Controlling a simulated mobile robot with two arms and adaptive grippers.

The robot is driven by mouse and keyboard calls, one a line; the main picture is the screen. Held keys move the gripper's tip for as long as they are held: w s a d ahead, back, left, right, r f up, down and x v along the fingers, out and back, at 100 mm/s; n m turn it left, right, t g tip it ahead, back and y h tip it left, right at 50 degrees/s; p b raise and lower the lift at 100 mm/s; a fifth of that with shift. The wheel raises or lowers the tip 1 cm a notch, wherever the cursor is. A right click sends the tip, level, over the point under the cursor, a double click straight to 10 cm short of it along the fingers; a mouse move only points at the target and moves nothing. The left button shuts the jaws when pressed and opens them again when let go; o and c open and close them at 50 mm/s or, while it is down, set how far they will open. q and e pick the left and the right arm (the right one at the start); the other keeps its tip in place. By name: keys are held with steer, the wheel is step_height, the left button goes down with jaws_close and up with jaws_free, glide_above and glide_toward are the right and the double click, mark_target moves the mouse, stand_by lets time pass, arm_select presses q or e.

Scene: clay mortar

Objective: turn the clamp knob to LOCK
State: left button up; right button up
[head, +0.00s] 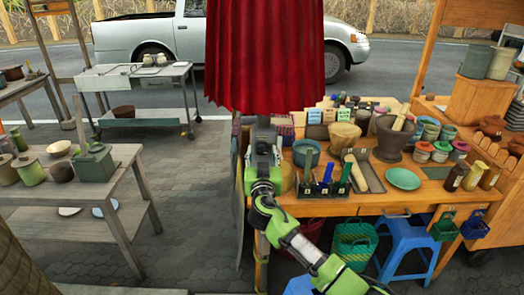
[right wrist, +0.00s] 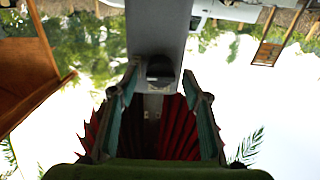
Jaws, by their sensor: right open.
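My right gripper (head: 263,142) points upward at the left end of the wooden stall table, just below the red cloth. In the right wrist view its two fingers (right wrist: 160,90) are open, one on each side of a grey post. A small dark knob-like part (right wrist: 160,68) sits on the post between the fingertips; it looks like the clamp knob. I cannot tell whether the fingers touch it. No LOCK mark is readable, and the knob's turn position cannot be told. In the head view the gripper and cloth hide the knob. My left gripper is not in view.
The red cloth (head: 265,60) hangs over the gripper. The stall table (head: 420,190) holds bowls, a mortar (head: 394,138) and jars. A blue stool (head: 408,245) and green basket (head: 355,242) stand below. Another table (head: 125,160) stands left; the paving between is clear.

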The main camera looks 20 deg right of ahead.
steer(key=shift+w, duration=0.2)
steer(key=c, duration=1.1)
